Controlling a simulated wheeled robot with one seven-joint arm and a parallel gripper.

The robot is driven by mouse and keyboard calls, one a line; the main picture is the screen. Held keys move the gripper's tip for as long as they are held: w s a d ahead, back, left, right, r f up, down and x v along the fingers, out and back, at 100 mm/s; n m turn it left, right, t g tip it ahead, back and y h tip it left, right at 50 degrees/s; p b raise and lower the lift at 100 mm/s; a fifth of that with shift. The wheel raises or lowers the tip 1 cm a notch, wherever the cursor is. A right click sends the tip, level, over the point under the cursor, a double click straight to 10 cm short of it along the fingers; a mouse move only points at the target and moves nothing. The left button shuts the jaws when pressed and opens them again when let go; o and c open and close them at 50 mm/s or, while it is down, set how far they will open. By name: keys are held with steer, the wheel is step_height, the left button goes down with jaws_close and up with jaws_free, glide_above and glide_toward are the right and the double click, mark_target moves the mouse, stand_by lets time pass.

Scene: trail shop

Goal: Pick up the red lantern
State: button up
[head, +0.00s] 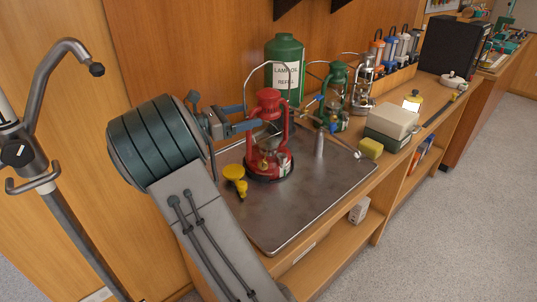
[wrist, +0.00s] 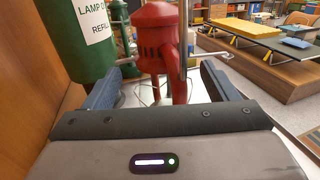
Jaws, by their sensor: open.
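The red lantern (head: 266,143) stands upright on the metal tray (head: 283,219) on the wooden bench in the head view. In the wrist view the red lantern (wrist: 157,42) is straight ahead, its upper part between and beyond my finger tips. My gripper (head: 250,118) is beside the lantern's upper part, coming from the left in the head view. In the wrist view my gripper (wrist: 168,78) has its two blue-grey fingers wide apart with nothing held. I cannot tell whether a finger touches the lantern.
A green lamp-oil can (head: 284,77) stands close behind the red lantern. A green lantern (head: 335,98) and a silver lantern (head: 362,90) stand to its right. A yellow funnel-like item (head: 235,179) and a small grey cylinder (head: 319,145) are near it. The tray's front is clear.

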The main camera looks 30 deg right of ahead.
mark_target(261, 115)
steer(key=d, duration=0.4)
steer(key=shift+s+d+r+p, duration=0.1)
steer(key=shift+s+r+p, duration=0.2)
steer(key=shift+s+r, duration=0.1)
steer(key=shift+d, duration=0.5)
jaws_close()
